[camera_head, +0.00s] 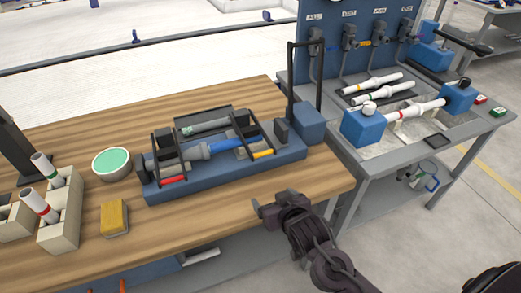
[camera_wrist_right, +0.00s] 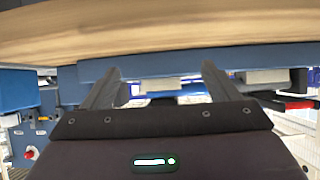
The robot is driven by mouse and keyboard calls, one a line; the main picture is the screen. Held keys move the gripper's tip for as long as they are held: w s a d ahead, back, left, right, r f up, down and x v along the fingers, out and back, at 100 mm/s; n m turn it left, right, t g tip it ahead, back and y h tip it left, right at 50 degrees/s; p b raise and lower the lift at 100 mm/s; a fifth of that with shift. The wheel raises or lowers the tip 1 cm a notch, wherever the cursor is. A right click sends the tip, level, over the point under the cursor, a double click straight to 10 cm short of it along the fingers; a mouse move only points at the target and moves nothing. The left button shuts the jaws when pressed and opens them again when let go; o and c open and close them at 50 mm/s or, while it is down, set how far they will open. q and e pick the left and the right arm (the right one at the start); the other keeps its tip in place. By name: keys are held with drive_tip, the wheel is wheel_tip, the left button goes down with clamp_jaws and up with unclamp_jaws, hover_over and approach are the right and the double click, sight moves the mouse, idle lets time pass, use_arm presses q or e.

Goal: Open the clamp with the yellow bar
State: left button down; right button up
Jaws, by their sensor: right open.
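The clamp fixture (camera_head: 225,170) is a blue base on the wooden table, with dark frames around a grey and blue pipe assembly (camera_head: 215,147). The yellow bar (camera_head: 262,154) is low at the right-hand clamp (camera_head: 262,135); a red bar (camera_head: 172,181) is at the left-hand clamp (camera_head: 168,160). My right gripper (camera_head: 276,205) is at the table's front edge, in front of and apart from the yellow bar. In the right wrist view, its two fingers (camera_wrist_right: 160,86) are spread with nothing held between them. My left gripper does not show.
A bowl with a green inside (camera_head: 112,163), a yellow sponge-like block (camera_head: 114,217) and a pipe rack (camera_head: 62,212) stand left of the fixture. A blue block with a tall black frame (camera_head: 309,122) is at its right. A grey workbench (camera_head: 385,150) holds white pipes.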

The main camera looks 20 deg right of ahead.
sight(264, 153)
drive_tip(key=w+r+t, duration=0.2)
drive_tip(key=w, duration=0.2)
drive_tip(key=w+r+t, duration=0.2)
drive_tip(key=w, duration=0.2)
drive_tip(key=w+r+t+p, duration=0.1)
drive_tip(key=w+r+t, duration=0.1)
drive_tip(key=w, duration=0.3)
drive_tip(key=shift+d+r+y, duration=0.15)
drive_tip(key=shift+r+y, duration=0.15)
drive_tip(key=shift+c, duration=0.4)
